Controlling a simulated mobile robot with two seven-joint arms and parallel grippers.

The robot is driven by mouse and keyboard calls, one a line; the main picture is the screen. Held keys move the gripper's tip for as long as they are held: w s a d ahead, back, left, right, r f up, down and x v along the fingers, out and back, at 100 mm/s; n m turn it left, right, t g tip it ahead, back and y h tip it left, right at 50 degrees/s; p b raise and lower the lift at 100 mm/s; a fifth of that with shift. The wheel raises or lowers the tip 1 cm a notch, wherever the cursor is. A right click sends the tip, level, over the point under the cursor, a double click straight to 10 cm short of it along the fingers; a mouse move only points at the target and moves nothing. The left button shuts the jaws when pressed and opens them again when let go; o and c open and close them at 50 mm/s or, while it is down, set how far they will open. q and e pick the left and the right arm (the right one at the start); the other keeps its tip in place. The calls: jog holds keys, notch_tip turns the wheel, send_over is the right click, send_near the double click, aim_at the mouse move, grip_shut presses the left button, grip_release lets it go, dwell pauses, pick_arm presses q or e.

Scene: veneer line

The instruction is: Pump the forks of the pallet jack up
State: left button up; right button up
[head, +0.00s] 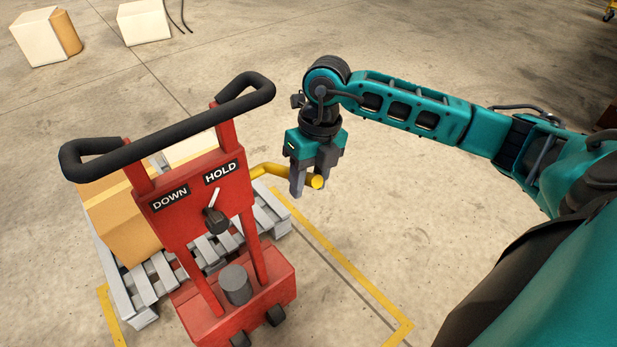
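The red pallet jack (272,287) stands in the foreground with a black loop handle (165,143). Its panel has the labels DOWN and HOLD above a black selector knob (216,221), whose pale pointer leans up toward HOLD. A yellow lever (270,169) sticks out to the right of the jack. My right gripper (311,182) points down at the lever's outer end, with its fingers apart and the lever's end between them. I cannot tell whether they press on it. The forks are hidden under the grey pallet (142,290). My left gripper is out of view.
Tan boxes (120,222) sit on the pallet behind the jack. Yellow floor lines (345,275) border the spot. Pale blocks (143,22) stand far off at the top left.

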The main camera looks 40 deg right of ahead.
grip_shut()
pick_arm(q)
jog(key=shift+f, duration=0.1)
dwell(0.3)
